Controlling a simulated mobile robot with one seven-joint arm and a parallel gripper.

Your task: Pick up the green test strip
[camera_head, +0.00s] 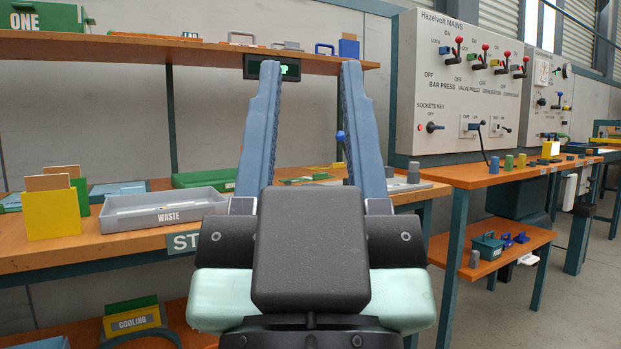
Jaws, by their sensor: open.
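My gripper (308,70) is open in the middle of the view, its two long blue fingers pointing up and away from me. Nothing is between the fingers' pads that I can tell. A thin green piece (306,178) lies flat on the orange workbench (150,242), seen in the gap between the fingers and farther off. It may be the green test strip, but it is small and partly hidden by my gripper. A larger green flat box (207,178) lies left of the left finger. The gripper appears apart from both.
A grey WASTE tray (165,212) and a yellow holder (51,214) stand on the bench's left. An orange shelf (130,48) runs above the bench. A control panel (460,85) and a second table (480,176) with small coloured cylinders are at right. Floor at far right is clear.

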